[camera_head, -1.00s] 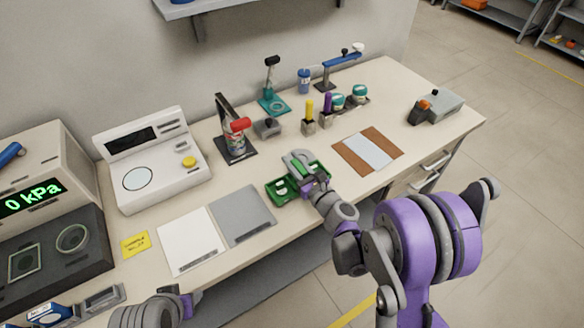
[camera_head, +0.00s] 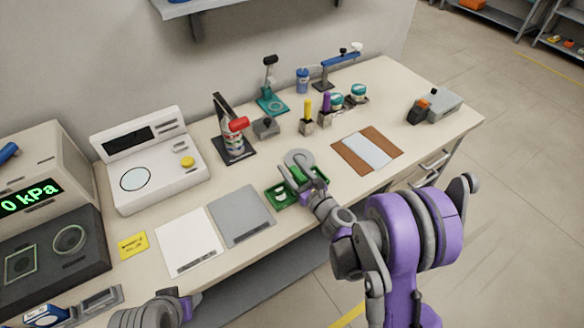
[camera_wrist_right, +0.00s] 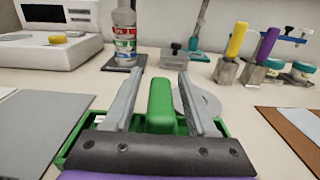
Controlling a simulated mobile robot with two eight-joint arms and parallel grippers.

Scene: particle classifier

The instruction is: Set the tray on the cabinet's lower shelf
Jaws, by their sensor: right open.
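The green tray (camera_head: 277,195) sits on the bench near its front edge, partly hidden by my right gripper (camera_head: 298,172). In the right wrist view its rim (camera_wrist_right: 75,140) shows on both sides of the jaws. An upright green handle (camera_wrist_right: 161,103) stands between the two open fingers of the right gripper, which lie either side of it without visibly gripping. A pale grey round piece (camera_wrist_right: 198,102) lies behind the right finger. My left gripper (camera_head: 186,306) is at the bottom edge; its fingers cannot be made out. I cannot identify the cabinet.
A grey panel (camera_head: 241,215) and a white panel (camera_head: 188,240) lie left of the tray; a brown and pale-blue mat (camera_head: 367,149) lies right. A bottle on a stand (camera_head: 234,140) is behind. A grey shelf (camera_head: 262,280) shows under the bench. Open floor is at right.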

